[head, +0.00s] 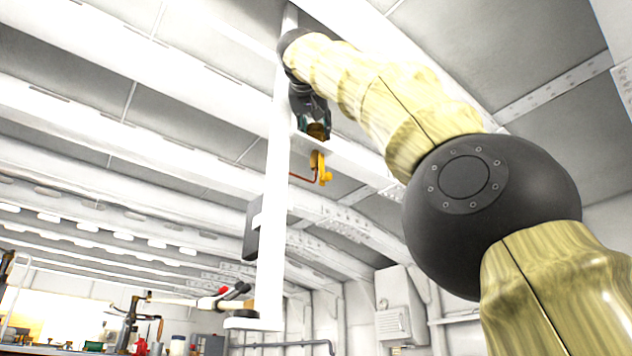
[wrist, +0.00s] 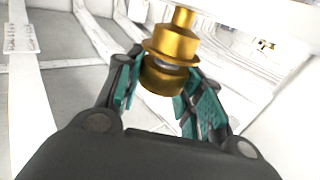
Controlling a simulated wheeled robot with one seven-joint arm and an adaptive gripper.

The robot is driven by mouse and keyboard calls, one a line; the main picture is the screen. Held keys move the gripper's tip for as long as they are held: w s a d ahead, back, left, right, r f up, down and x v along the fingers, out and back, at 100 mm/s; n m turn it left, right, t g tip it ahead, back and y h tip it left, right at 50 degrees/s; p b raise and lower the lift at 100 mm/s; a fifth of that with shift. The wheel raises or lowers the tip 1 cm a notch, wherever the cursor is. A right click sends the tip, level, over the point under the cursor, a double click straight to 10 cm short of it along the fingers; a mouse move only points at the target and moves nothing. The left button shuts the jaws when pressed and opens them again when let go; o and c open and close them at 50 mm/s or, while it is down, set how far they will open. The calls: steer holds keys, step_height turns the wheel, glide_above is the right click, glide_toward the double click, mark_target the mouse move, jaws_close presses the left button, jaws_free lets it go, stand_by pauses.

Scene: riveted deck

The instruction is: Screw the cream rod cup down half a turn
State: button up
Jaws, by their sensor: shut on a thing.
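In the wrist view a brass-gold round cup (wrist: 165,79) sits between the teal finger pads of my gripper (wrist: 163,98). It looks gold rather than cream. A flanged gold collar (wrist: 172,44) and a narrower gold stem (wrist: 184,17) are in line with it, with a thin grey band between the collar and the cup. My gripper is shut on the cup; the pads hide part of its sides. In the head view my gripper (head: 314,122) points downward beside a white post, with a small brownish-gold patch at its fingers. Details there are too small to tell.
A white upright post (head: 272,230) stands just left of my gripper. A yellow hooked part (head: 321,169) with a thin red rod hangs just below it. A white wall box (head: 400,305) is lower right. A cluttered bench (head: 130,335) lies at lower left.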

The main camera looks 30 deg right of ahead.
stand_by(0.4)
steer(key=o, duration=1)
steer(key=shift+d, duration=0.1)
steer(key=shift+o, duration=0.2)
steer(key=shift+n+t+y, duration=1)
steer(key=shift+n+y, duration=0.1)
steer(key=shift+y, duration=0.3)
steer(key=shift+n+y, duration=0.3)
steer(key=shift+y, duration=0.1)
